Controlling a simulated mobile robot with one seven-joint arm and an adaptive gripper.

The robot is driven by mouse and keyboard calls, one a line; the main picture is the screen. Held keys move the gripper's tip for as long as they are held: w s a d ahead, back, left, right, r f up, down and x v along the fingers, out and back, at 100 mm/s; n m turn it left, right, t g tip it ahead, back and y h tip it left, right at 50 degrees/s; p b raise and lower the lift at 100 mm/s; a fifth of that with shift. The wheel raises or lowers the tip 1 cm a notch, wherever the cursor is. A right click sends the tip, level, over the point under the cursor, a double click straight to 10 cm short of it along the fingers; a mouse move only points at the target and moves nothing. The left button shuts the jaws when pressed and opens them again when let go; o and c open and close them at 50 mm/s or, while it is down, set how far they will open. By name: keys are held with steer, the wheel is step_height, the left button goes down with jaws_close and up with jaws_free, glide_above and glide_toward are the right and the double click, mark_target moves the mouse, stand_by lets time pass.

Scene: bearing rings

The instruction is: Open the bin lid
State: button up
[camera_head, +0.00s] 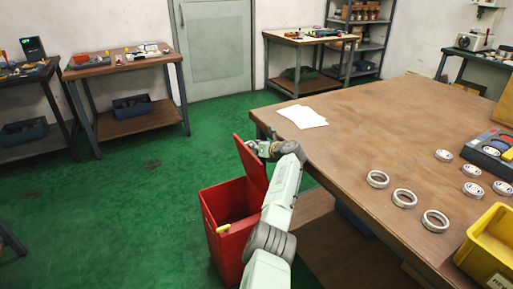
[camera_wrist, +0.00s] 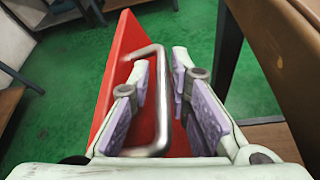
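The red bin (camera_head: 228,245) stands on the floor beside the workbench, its dark inside showing. Its red lid (camera_head: 250,165) is raised and stands steeply up from the bin's workbench side; it also fills the middle of the wrist view (camera_wrist: 118,62). A bent metal handle (camera_wrist: 161,85) sticks out from the lid. My gripper (camera_head: 262,149) is at the lid's upper end. In the wrist view its fingers (camera_wrist: 160,85) stand apart, one on either side of the handle's long bar, with small gaps showing.
The brown workbench (camera_head: 350,130) is close on the right of my arm, with its edge near my gripper. It carries paper sheets (camera_head: 302,117), several metal rings (camera_head: 404,198) and a yellow box (camera_head: 488,245). Green floor (camera_head: 120,215) left of the bin is clear.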

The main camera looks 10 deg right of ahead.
steer(key=shift+s+d, duration=0.1)
steer(key=shift+s+d+r, duration=0.2)
steer(key=shift+s+d, duration=0.05)
steer(key=shift+s, duration=0.25)
steer(key=v, duration=1)
steer(key=shift+s+r, duration=0.2)
steer(key=shift+s, duration=0.05)
steer(key=shift+c, duration=0.4)
